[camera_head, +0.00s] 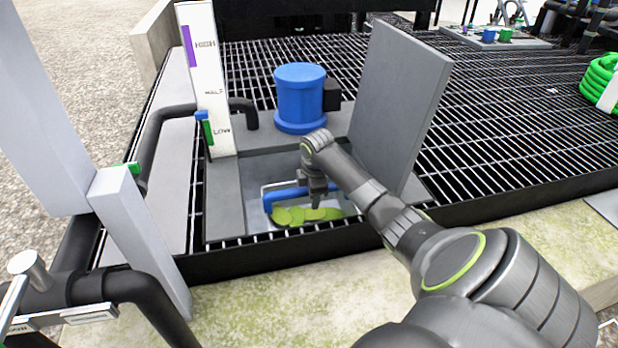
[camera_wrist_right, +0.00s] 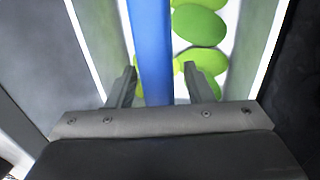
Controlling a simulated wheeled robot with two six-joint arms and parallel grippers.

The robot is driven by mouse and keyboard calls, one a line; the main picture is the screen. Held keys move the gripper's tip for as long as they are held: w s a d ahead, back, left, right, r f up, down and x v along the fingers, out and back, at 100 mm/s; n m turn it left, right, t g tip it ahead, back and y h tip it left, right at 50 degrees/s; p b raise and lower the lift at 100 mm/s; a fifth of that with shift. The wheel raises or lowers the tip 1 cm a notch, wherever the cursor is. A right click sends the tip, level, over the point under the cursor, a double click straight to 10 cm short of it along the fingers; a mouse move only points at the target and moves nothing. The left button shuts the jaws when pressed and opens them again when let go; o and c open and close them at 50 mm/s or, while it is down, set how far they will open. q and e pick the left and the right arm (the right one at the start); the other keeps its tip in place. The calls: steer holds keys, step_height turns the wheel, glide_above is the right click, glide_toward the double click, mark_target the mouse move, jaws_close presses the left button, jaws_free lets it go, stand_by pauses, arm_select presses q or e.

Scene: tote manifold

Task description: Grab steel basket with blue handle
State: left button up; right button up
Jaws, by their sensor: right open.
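The steel basket (camera_head: 352,209) sits in a square opening in the grating, with green leaf-like discs (camera_head: 300,215) inside it. Its blue handle (camera_head: 285,194) runs across the top. My right gripper (camera_head: 318,194) points down into the opening at the handle. In the right wrist view the blue handle (camera_wrist_right: 153,50) passes between the two open fingers (camera_wrist_right: 160,85), with space on both sides. Green discs (camera_wrist_right: 199,25) lie below it. My right gripper hides part of the handle in the head view. My left gripper is not in view.
A raised grey lid (camera_head: 400,105) stands at the right of the opening. A blue motor-like cylinder (camera_head: 300,97) stands behind it. A white level board (camera_head: 205,80) marked HIGH, HALF and LOW stands at the left, near black pipes (camera_head: 152,140). Open grating (camera_head: 500,130) lies to the right.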

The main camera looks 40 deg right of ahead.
steer(key=shift+f, duration=0.15)
steer(key=shift+c, duration=0.4)
jaws_close()
